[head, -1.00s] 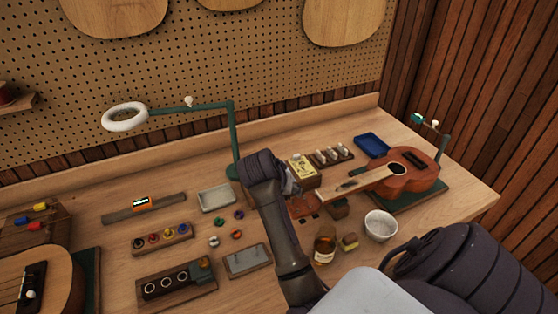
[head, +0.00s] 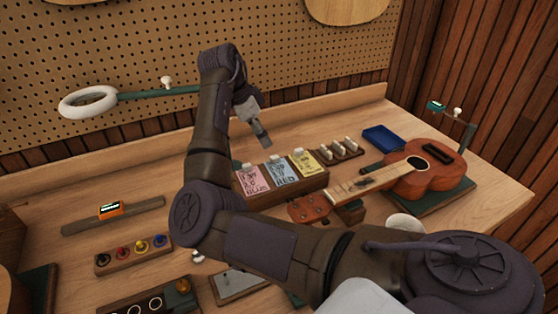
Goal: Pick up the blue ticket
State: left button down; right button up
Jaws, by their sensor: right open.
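The blue ticket (head: 281,171) stands in a wooden holder (head: 299,189) on the bench, between a pink ticket (head: 252,180) on its left and a yellow ticket (head: 305,161) on its right. Each has a pale tab on top. My right gripper (head: 264,140) hangs above and just left of the blue ticket, pointing down, apart from the tickets. It holds nothing that I can see. Its fingers are small and seen from the side. My left gripper is out of view.
A ukulele (head: 421,171) lies to the right with its neck reaching toward the ticket holder. A blue tray (head: 384,138) and a rack of pale pegs (head: 338,147) are behind. A green lamp arm with a white ring (head: 88,102) stands at the back left.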

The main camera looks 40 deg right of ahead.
aim_at(275, 157)
jog(key=x, duration=0.2)
jog(key=shift+d+f, duration=0.2)
jog(key=shift+f, duration=0.2)
jog(key=p+x, duration=0.1)
jog(key=x, duration=0.3)
jog(key=shift+s+p, duration=0.2)
jog(key=shift+p, duration=0.15)
jog(key=shift+d+f, duration=0.25)
jog(key=shift+f, duration=0.25)
jog(key=c, duration=0.9)
